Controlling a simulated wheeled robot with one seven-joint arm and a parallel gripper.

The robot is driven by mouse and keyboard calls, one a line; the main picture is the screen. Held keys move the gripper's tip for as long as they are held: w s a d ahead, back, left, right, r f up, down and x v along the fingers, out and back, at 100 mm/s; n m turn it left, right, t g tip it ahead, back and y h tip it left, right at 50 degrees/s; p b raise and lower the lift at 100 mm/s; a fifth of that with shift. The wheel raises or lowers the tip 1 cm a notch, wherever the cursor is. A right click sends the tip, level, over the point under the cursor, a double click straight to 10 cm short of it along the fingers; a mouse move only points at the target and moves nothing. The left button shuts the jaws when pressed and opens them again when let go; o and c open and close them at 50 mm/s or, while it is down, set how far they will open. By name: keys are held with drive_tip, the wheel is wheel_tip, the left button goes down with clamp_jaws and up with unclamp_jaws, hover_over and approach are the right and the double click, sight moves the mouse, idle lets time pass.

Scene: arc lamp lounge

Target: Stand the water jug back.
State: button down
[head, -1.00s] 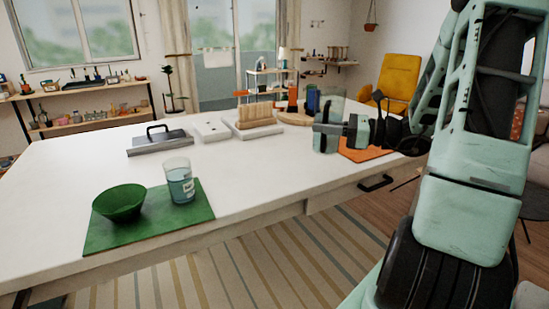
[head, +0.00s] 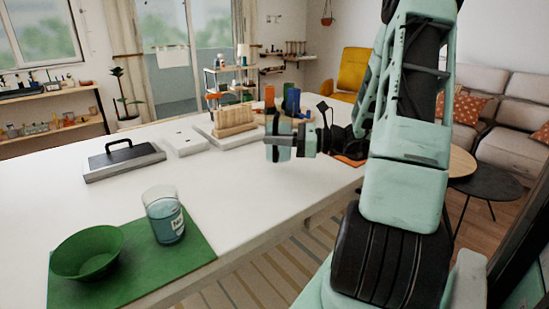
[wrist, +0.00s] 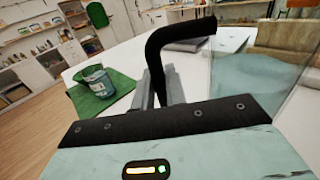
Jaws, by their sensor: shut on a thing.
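The water jug is a clear, bluish vessel (wrist: 255,85) on the right of the wrist view, with a black bent handle (wrist: 180,38). My gripper (wrist: 168,88) is shut on that handle. In the head view my gripper (head: 277,138) is over the far right part of the white table (head: 240,180). The jug's body is hard to make out there, and I cannot tell whether its base touches the table. An orange mat (head: 347,160) shows partly behind my arm at the table's right edge.
A green mat (head: 195,258) at near left holds a green bowl (head: 88,253) and a labelled glass (head: 165,217). A grey slab with a black handle (head: 123,160), a white plate (head: 184,141) and a wooden rack (head: 235,120) stand farther back. The table's middle is clear.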

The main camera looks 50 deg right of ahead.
sight(276, 160)
drive_tip(key=shift+f, duration=2.4)
drive_tip(key=c, duration=1.4)
unclamp_jaws()
drive_tip(key=shift+c, duration=0.2)
